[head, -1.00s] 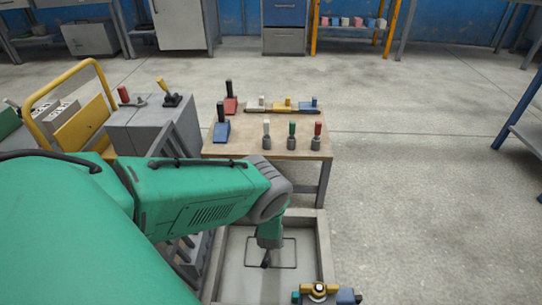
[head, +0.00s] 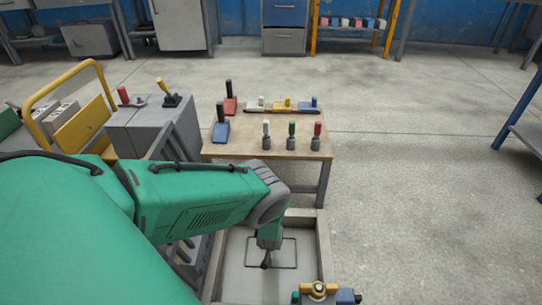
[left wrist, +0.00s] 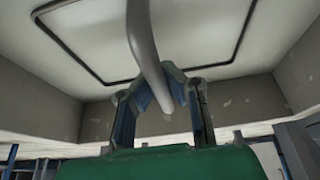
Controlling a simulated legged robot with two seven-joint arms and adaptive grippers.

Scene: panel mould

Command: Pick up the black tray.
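A long dark tray (head: 270,110) lies at the back of the wooden table, carrying a white, a yellow and a blue handled block. My left gripper (head: 266,262) points down over the grey mould (head: 325,255), well in front of the table and apart from the tray. In the left wrist view its fingers (left wrist: 167,72) converge and look shut, with nothing visibly held. A grey curved bar crosses in front of the fingertips and partly hides them. A black rectangular outline (left wrist: 97,78) marks the mould floor. My right gripper is not in view.
The wooden table (head: 225,149) also holds red and blue handled blocks and several upright tools. A grey cabinet (head: 140,130) and yellow-railed cart (head: 85,125) stand left. A yellow, blue and green fixture (head: 320,291) sits at the mould's lower right. Floor right is clear.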

